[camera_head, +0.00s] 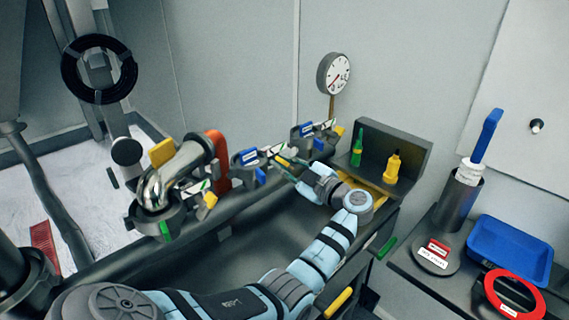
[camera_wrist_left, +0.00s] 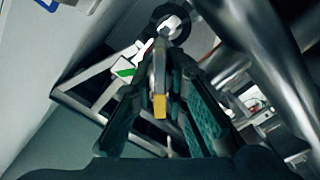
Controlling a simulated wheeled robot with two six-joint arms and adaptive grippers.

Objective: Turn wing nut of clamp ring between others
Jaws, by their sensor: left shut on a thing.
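Several clamp rings sit in a row along the dark bench. The middle clamp ring (camera_head: 245,158) carries a blue tag and a white label. Another ring with a blue tag (camera_head: 301,130) is to its right. A large bent pipe piece (camera_head: 165,183) stands at the left end. My left gripper (camera_head: 284,163) reaches to the right side of the middle clamp ring. In the left wrist view the gripper (camera_wrist_left: 160,95) is shut on a slim grey piece with a yellow end, the wing nut (camera_wrist_left: 159,105). The fingers hide part of it. My right gripper is not seen.
Behind the gripper stands a grey holder (camera_head: 405,150) with a green bottle (camera_head: 357,150) and a yellow bottle (camera_head: 392,167). A gauge (camera_head: 334,73) rises at the back. On the right table are a blue tray (camera_head: 510,248) and a red ring (camera_head: 515,295).

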